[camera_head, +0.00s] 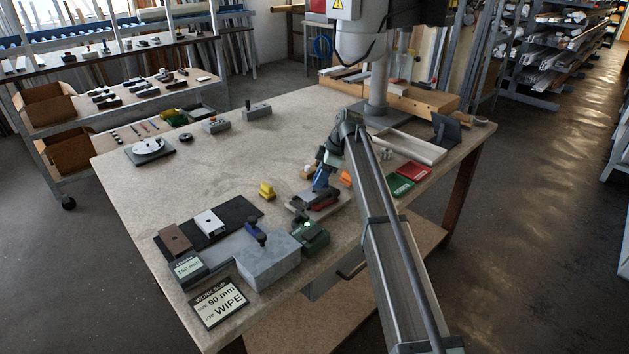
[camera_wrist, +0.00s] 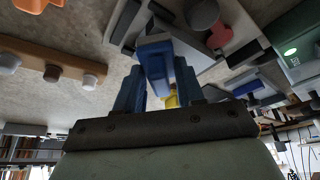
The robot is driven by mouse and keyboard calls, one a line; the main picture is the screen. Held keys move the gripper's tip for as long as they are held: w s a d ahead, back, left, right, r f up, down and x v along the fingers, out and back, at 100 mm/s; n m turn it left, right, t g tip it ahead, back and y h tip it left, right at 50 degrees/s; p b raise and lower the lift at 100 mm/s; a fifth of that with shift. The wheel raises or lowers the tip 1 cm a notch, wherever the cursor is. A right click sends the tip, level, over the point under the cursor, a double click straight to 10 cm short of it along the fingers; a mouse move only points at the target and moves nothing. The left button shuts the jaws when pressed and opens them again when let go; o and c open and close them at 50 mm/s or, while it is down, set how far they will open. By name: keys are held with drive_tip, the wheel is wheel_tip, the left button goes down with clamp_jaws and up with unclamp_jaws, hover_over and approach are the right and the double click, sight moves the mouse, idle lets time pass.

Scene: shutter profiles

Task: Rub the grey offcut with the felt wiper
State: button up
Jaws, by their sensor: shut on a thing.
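My gripper (camera_head: 321,182) is low over the middle of the bench, its blue fingers pointing down. In the wrist view the gripper (camera_wrist: 158,82) is shut on a blue piece, which looks like the grip of the felt wiper (camera_wrist: 155,47). The wiper's felt face is hidden. Below and beside the fingers is a flat grey piece (camera_head: 299,205) with dark and red parts on it; it may be the grey offcut or its holder. It also shows in the wrist view (camera_wrist: 125,25). I cannot tell whether the wiper touches it.
A large grey block (camera_head: 268,264) and a green box (camera_head: 313,235) with a lit lamp stand just in front. A yellow piece (camera_head: 267,190) lies to the left, with green (camera_head: 400,185) and red (camera_head: 415,170) trays right. The bench's left-middle is clear.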

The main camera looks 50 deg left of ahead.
drive_tip(key=shift+w, duration=0.55)
drive_tip(key=shift+s, duration=3.95)
wheel_tip(320, 180, up, 2)
drive_tip(key=shift+w+r, duration=0.1)
drive_tip(key=shift+r, duration=2.95)
